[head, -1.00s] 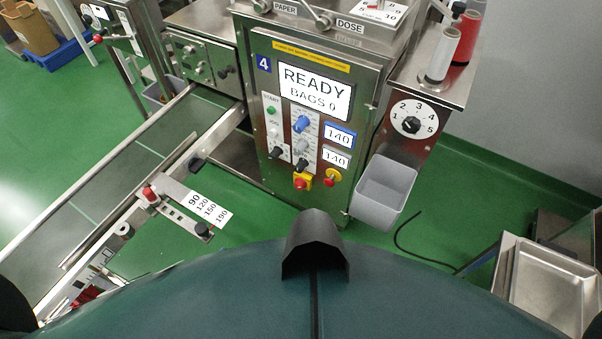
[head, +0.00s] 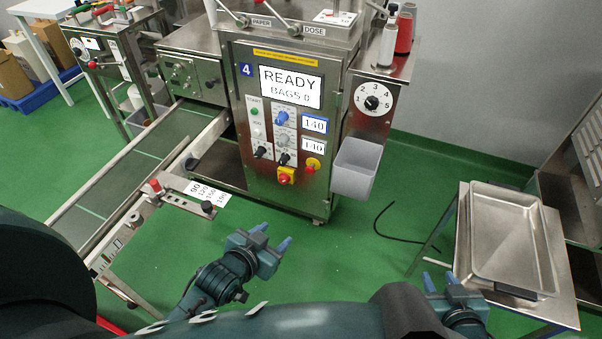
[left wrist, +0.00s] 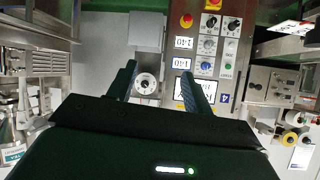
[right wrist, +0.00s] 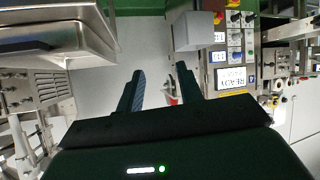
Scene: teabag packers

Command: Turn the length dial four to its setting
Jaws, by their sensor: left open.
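The machine labelled 4 (head: 246,69) has a steel front panel with a READY screen (head: 291,87). Below the screen are a blue knob (head: 282,118) and a grey knob (head: 281,141), each beside a display reading 140. I cannot read which is the length dial. A round white numbered dial with a black knob (head: 373,98) is on the side plate; it also shows between the fingers in the left wrist view (left wrist: 146,84). My left gripper (head: 272,236) is open and empty, in front of and below the panel. My right gripper (head: 440,281) is open and empty, near the tray table.
A grey bin (head: 356,168) juts from the machine's right side. A conveyor (head: 120,180) with a length scale (head: 207,191) runs out at left. A steel tray (head: 507,280) lies on a table at right. A black cable lies on the green floor, otherwise clear before the machine.

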